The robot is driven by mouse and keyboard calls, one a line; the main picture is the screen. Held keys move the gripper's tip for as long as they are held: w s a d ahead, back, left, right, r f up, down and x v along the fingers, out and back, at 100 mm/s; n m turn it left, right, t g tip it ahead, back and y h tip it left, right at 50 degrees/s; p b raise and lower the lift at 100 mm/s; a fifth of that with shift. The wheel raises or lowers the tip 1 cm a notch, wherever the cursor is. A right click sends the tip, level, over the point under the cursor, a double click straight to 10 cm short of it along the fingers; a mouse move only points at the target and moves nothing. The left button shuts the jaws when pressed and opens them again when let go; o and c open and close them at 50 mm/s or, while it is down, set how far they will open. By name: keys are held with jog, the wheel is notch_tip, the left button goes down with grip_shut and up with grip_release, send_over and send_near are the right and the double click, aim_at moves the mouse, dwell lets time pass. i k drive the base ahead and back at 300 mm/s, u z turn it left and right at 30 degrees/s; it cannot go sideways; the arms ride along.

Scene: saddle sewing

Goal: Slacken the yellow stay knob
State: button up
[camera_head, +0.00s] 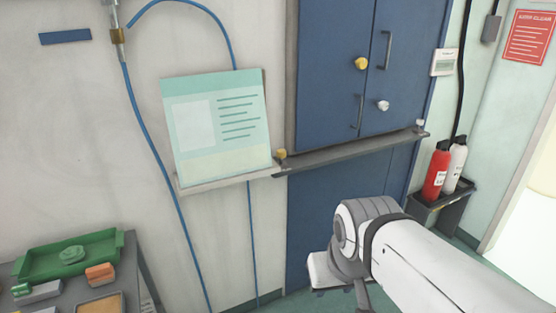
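A round yellow knob (361,64) sits on the front of the blue cabinet doors (335,50), left of the upper handle. A smaller yellow knob (281,154) sits at the left end of a dark grey bar (350,150) that crosses the cabinet below the doors. I cannot tell from this view which of them is the stay knob. My white arm reaches in from the lower right, and its grey joint is in front of the lower cabinet, below the bar. My gripper's fingers do not show. No part of my arm visibly touches either knob.
A white knob (383,105) and dark handles are on the doors. A teal board (217,128) rests on a ledge to the left, near a hanging blue hose (146,133). A green tray (70,258) is at lower left. Red (436,172) and white (456,165) bottles stand right.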

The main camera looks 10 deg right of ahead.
aim_at(280, 153)
jog(key=u, duration=0.55)
jog(key=i, duration=1.25)
jog(key=z, duration=0.1)
